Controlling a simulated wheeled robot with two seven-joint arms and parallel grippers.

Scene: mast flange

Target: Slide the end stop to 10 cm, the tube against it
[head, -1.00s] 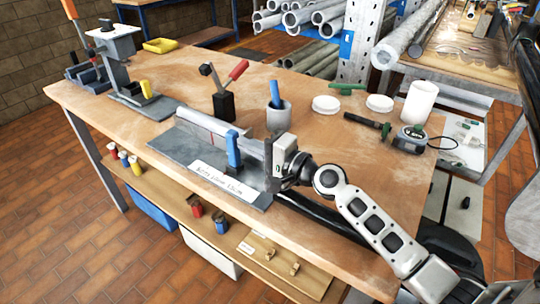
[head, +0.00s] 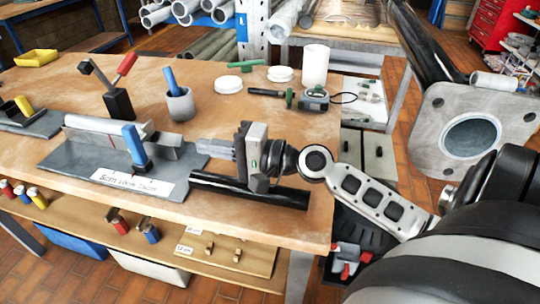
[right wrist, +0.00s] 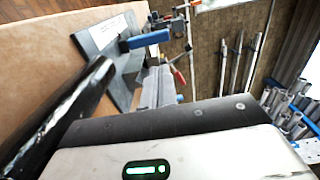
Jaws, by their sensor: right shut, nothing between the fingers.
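A grey fixture plate (head: 70,160) lies on the bench in the head view, with a white printed scale label (head: 125,181) along its front; its print is too small to read surely. A long pale grey piece (head: 95,123), seemingly the tube, lies along the back of the fixture. A blue upright handle (head: 135,146) stands at its front, beside a dark grey block (head: 168,147); which part is the end stop I cannot tell. My right gripper (head: 203,148) is shut and empty, fingers pointing left just right of the block. The right wrist view shows the blue handle (right wrist: 145,40) beyond the fingers.
A black bar (head: 270,194) lies below the gripper near the bench's front edge. Behind stand a red-handled toggle clamp (head: 118,100), a grey cup (head: 180,104) and a white cylinder (head: 314,65). A square flanged plate (head: 430,125) is at right.

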